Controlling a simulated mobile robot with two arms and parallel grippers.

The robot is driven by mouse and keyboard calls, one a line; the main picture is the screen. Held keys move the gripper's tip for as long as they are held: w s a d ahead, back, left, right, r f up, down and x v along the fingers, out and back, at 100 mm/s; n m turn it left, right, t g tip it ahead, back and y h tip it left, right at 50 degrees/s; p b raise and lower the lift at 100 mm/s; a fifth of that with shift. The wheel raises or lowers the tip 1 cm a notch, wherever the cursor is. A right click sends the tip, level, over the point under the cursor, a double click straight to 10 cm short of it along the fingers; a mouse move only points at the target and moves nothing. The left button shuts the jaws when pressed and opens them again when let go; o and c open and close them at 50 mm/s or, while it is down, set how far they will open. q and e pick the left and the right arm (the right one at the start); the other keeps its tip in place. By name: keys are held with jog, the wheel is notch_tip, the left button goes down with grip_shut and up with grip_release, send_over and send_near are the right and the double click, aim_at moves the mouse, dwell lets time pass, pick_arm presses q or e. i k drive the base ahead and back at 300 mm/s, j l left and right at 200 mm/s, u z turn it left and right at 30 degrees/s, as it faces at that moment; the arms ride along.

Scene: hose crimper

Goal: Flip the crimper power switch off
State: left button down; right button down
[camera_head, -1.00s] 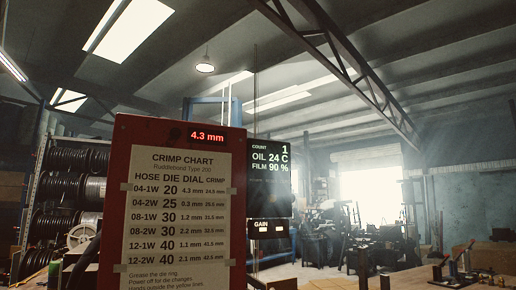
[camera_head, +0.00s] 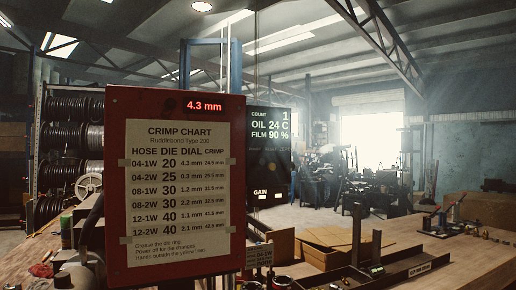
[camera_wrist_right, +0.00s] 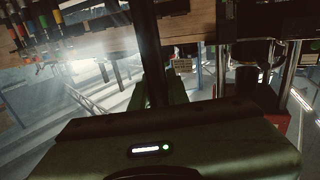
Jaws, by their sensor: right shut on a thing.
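The red crimper panel (camera_head: 115,200) stands close in front of me in the head view. Its small display (camera_head: 204,106) is lit and reads 4.3 mm. A crimp chart (camera_head: 178,200) is fixed to its face. I cannot make out the power switch in either view. In the right wrist view, which appears upside down, my right gripper (camera_wrist_right: 157,96) is shut on a dark upright bar (camera_wrist_right: 154,45); what the bar belongs to is unclear. Neither gripper shows in the head view.
A dark screen (camera_head: 270,145) showing count, oil and film readings is behind the panel. Hose reels (camera_head: 72,135) stand at left.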

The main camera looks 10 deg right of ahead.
aim_at(262, 162)
jog(key=i+l+u, duration=0.15)
jog(key=l, duration=2.35)
jog(key=k, duration=0.05)
